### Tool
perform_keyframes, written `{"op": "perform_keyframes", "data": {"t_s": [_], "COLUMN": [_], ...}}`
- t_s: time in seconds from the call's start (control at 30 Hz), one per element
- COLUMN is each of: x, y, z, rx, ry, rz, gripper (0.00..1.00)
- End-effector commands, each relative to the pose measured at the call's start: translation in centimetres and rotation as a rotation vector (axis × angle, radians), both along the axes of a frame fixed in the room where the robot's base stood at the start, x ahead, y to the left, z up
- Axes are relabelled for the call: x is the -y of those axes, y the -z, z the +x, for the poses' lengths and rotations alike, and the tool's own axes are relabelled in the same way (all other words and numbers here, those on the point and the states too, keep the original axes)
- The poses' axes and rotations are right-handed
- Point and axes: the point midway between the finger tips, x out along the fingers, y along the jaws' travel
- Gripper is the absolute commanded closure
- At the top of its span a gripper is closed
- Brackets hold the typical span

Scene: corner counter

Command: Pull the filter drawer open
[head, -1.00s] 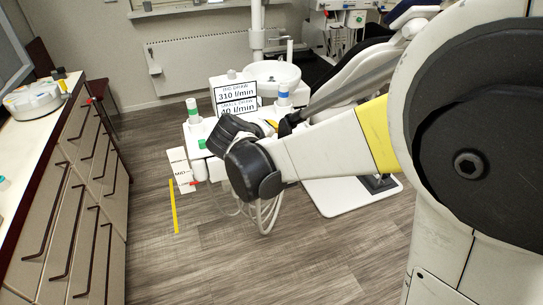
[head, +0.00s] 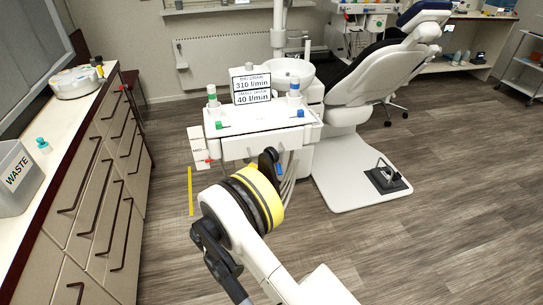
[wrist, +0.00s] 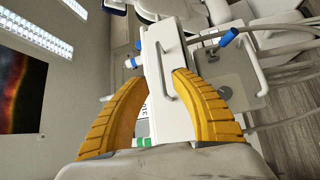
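My gripper (wrist: 158,77) is open in the wrist view, its two yellow ribbed fingers apart with nothing between the tips. Beyond them is a long white front panel (wrist: 155,60) with a pale bar handle (wrist: 168,75), appearing between and ahead of the fingers. I see no contact; the distance is unclear. I cannot tell for certain that this panel is the filter drawer. In the head view, the white dental unit (head: 262,122) stands beyond my arm, which hides part of its lower front. My finger tips cannot be made out there.
A counter with handled drawers (head: 95,205) runs along the left, with a waste bin (head: 15,180) on top. The dental chair (head: 380,75) and its base plate (head: 345,180) are right of the unit. Hoses (wrist: 275,45) hang near the panel. Floor at right is clear.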

Motion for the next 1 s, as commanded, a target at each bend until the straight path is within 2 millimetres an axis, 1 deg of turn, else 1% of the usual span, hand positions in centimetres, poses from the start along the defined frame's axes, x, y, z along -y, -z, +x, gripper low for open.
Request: {"op": "perform_keyframes", "data": {"t_s": [0.3,0.43,0.6,0.87,0.9,1.0], "x": [3.2,4.1,4.7,4.8,4.7,4.8], "y": [-0.6,-0.9,-1.3,-1.4,-1.4,-1.4], "z": [5.4,7.1,8.2,8.3,8.3,8.3], "rx": [-0.001,-0.002,-0.002,-0.003,-0.003,-0.003], "ry": [0.004,0.003,0.003,0.002,0.002,0.002], "rz": [0.001,0.001,0.002,0.002,0.002,0.002], "gripper": [0.70,0.70,0.70,0.70,0.73,1.00]}}
